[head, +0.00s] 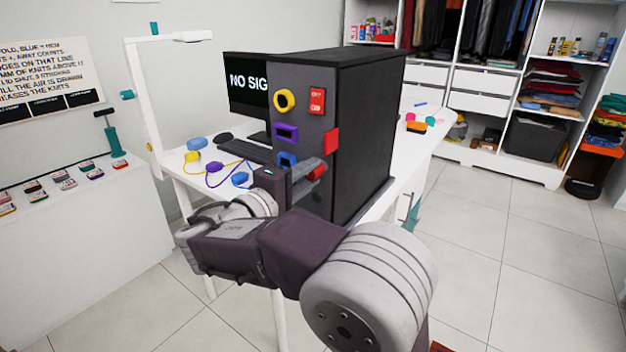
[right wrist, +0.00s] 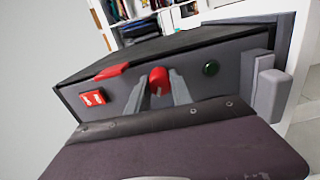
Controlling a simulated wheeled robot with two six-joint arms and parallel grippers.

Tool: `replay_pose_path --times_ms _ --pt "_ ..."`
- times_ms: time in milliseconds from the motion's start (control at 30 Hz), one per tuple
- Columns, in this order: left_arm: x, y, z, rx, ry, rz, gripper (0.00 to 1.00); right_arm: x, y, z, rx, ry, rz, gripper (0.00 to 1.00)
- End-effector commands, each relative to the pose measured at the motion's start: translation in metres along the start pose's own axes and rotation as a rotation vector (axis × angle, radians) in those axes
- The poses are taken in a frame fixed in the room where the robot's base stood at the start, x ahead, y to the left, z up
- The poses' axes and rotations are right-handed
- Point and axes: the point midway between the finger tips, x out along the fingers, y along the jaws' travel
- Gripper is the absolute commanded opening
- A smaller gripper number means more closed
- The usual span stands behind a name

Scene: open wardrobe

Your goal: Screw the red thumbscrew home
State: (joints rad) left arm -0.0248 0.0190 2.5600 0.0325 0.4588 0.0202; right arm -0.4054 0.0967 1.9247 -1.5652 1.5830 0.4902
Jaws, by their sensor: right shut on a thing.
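The red thumbscrew (right wrist: 159,80) sits at the grey front panel (right wrist: 235,62) of a black computer case, between the two grey fingers of my right gripper (right wrist: 158,92). The fingers are closed on its sides. In the head view my right gripper (head: 307,171) reaches the lower part of the panel (head: 318,75), and the thumbscrew (head: 317,173) shows as a red bit at the fingertips. How deep the screw sits cannot be told. My left gripper is not in view.
The case (head: 365,120) stands on a white desk (head: 425,130). Its panel carries a yellow ring (head: 284,100), a red rocker switch (head: 317,101), a purple port (head: 286,132) and a red tab (head: 332,140). A green button (right wrist: 210,68) is beside the screw. A monitor (head: 247,85) stands behind.

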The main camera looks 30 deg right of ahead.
Motion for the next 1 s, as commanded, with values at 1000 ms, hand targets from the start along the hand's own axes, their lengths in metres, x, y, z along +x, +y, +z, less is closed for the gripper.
replay_pose_path --times_ms 1000 --pt "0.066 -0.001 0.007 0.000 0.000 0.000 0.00 0.000 -0.002 0.000 0.386 0.001 0.002 0.00"
